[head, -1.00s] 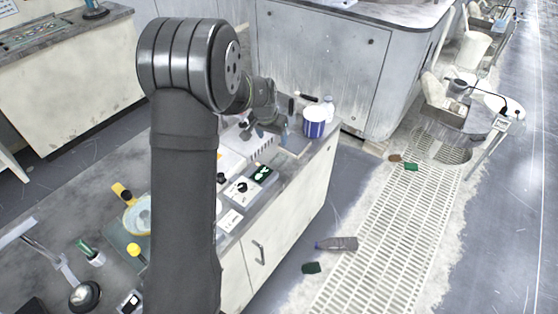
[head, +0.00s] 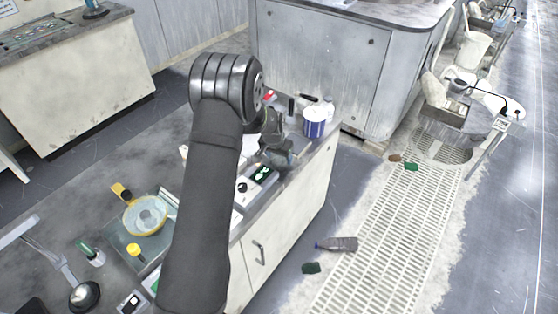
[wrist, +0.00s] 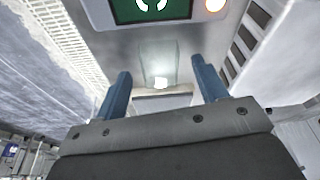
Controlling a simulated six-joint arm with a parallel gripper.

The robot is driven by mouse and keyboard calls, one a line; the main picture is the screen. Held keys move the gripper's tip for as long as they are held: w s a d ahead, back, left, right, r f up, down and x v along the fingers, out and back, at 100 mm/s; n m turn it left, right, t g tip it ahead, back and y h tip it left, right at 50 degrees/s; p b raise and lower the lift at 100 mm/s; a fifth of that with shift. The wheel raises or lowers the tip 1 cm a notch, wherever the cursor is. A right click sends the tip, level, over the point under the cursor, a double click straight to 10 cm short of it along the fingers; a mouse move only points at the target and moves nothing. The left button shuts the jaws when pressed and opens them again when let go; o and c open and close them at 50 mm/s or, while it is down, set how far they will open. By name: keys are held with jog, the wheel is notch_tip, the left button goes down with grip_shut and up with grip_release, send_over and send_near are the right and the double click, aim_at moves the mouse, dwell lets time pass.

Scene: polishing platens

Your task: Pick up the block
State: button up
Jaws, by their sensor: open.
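My gripper (head: 282,157) is over the right end of the bench in the head view, near a panel with a green display (head: 262,174). In the wrist view its two blue fingers (wrist: 160,88) stand wide apart with nothing gripped between them. A pale grey, shiny block-like shape (wrist: 158,58) shows beyond and between the fingertips, with a bright spot at its lower end. I cannot tell for sure that it is the block. In the head view my gripper and arm hide that spot.
A blue-and-white tub (head: 314,124) and a clear bottle (head: 328,106) stand at the bench's far right corner. A yellow-rimmed dish (head: 145,215) and a yellow-capped jar (head: 134,251) are at the left. A bottle (head: 337,244) lies on the floor.

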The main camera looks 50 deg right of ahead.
jog(key=shift+f, duration=0.1)
jog(key=c, duration=1.2)
